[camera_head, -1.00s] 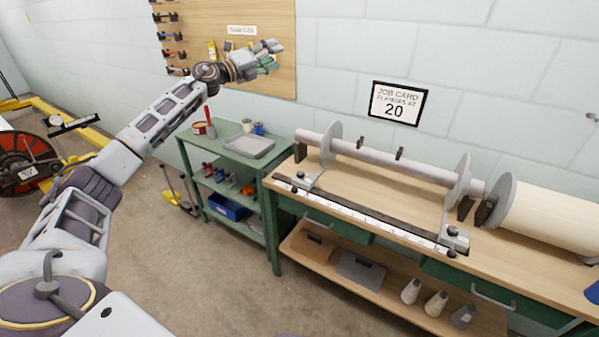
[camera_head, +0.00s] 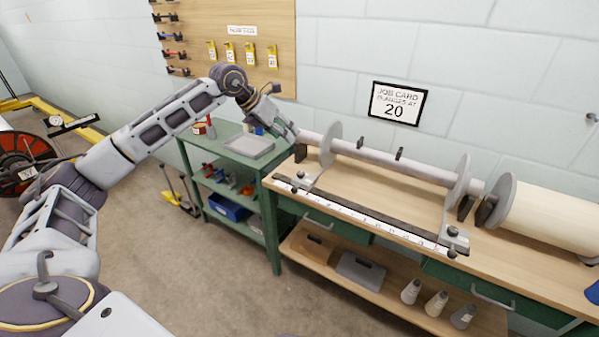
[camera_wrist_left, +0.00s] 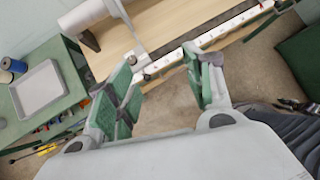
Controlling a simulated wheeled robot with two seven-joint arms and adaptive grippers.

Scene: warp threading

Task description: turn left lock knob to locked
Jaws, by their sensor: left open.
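The left flange (camera_head: 328,144) is a grey disc on the bar. Its bracket (camera_head: 313,183) reaches down to the white scale rail. A small dark knob (camera_head: 301,175) sits on that bracket; its lock setting is too small to read. In the left wrist view the bracket (camera_wrist_left: 137,48) shows beyond the fingers, with a dark knob (camera_wrist_left: 131,59) on it. My left gripper (camera_head: 288,134) is open and empty, above and behind the bench's left end, apart from the knob. Its green-padded fingers (camera_wrist_left: 165,88) stand wide apart in the wrist view. My right gripper is not in view.
A green shelf cart (camera_head: 228,143) with a grey tray (camera_head: 249,146) stands left of the bench. The right flange (camera_head: 459,180) and a large cream roll (camera_head: 555,220) are farther right. A pegboard (camera_head: 235,20) hangs behind. The bench top between the flanges is clear.

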